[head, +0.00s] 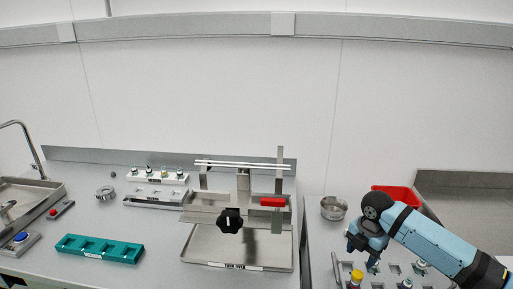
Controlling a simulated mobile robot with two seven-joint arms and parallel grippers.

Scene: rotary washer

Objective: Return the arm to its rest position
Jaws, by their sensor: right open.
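My right arm comes in from the lower right, and my right gripper (362,250) points down at its end. It is open and shows nothing between its fingers. It is over the left part of a grey rack (390,279) with several square openings. A yellow-capped vial (356,277) stands just below and in front of the gripper; I see no contact. My left gripper is not in view.
A rotary washer (240,205) with a black knob stands mid-bench over a metal tray. A teal rack (100,248) lies to its left, a white vial rack (157,177) behind. A steel bowl (333,208) and red bin (396,194) are near my arm. A sink is far left.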

